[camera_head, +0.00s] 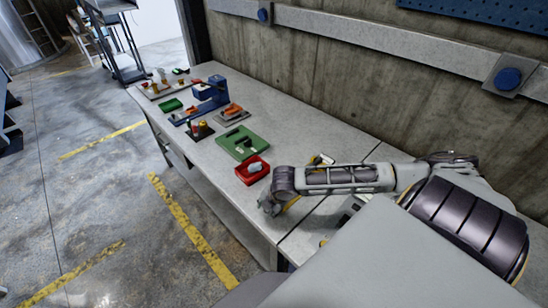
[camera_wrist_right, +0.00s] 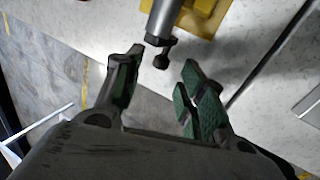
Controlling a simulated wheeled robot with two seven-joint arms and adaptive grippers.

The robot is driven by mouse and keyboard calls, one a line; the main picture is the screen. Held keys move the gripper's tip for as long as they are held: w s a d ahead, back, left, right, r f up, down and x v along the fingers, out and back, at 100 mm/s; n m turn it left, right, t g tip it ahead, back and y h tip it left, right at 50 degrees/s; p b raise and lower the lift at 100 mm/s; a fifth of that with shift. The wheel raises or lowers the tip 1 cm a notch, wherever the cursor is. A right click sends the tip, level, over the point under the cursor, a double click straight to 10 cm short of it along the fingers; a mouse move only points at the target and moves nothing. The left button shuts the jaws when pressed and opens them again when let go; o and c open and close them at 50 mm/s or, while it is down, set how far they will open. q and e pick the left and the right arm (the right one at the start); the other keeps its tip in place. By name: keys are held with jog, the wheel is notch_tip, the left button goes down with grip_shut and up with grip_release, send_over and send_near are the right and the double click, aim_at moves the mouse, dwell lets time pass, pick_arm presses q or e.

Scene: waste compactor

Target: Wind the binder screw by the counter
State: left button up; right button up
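In the right wrist view, a grey metal cylinder (camera_wrist_right: 165,18) ends in a dark knobbed piece (camera_wrist_right: 162,54), which may be the binder screw. It stands over a yellow base (camera_wrist_right: 203,18) on the pale bench top. My right gripper (camera_wrist_right: 160,85) is open, its green-padded fingers spread either side of and just short of the knob, apart from it. I cannot make out a counter clearly. My left gripper is not in view.
The long grey bench (camera_head: 215,158) runs along a concrete wall. To the left of my right gripper stand a red tray (camera_head: 244,176), a green fixture (camera_head: 236,138), a blue press (camera_head: 210,92) and several small parts. The floor in front is clear, with yellow stripes (camera_head: 190,232).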

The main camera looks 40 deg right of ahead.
jog(key=v, duration=0.9)
dwell(0.4)
jog(key=shift+w, duration=0.15)
dwell(0.3)
